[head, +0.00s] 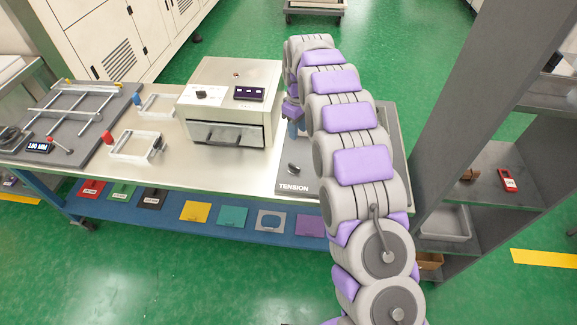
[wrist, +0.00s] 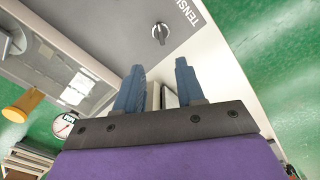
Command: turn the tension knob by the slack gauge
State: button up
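The tension knob (head: 293,168) is a small dark knob on a grey panel (head: 290,184) lettered TENSION. In the wrist view the knob (wrist: 160,33) has a pale pointer line and lies ahead of my fingertips, apart from them. My gripper (wrist: 159,66) has two blue fingers spread with nothing between them. In the head view my gripper (head: 293,130) is just behind the knob, partly hidden by my arm. A round white dial (wrist: 65,125), perhaps the slack gauge, shows at the lower left of the wrist view. My arm hides it in the head view.
A cream box machine (head: 232,98) stands on the bench left of the panel. A grey shelf rack (head: 468,130) rises to the right of my arm. A yellow cylinder (wrist: 22,105) shows in the wrist view.

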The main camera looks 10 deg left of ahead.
aim_at(294, 165)
jog(key=shift+n, duration=0.3)
jog(key=f+b, duration=0.1)
jog(key=f, duration=0.5)
jog(key=f+b, duration=0.1)
jog(key=f, duration=0.5)
jog(key=a+f+b, duration=0.1)
jog(key=f, duration=0.5)
jog(key=shift+w+f+b, duration=0.3)
jog(key=shift+w+b, duration=0.05)
jog(key=shift+b, duration=0.05)
jog(key=shift+c, duration=0.4)
grip_shut()
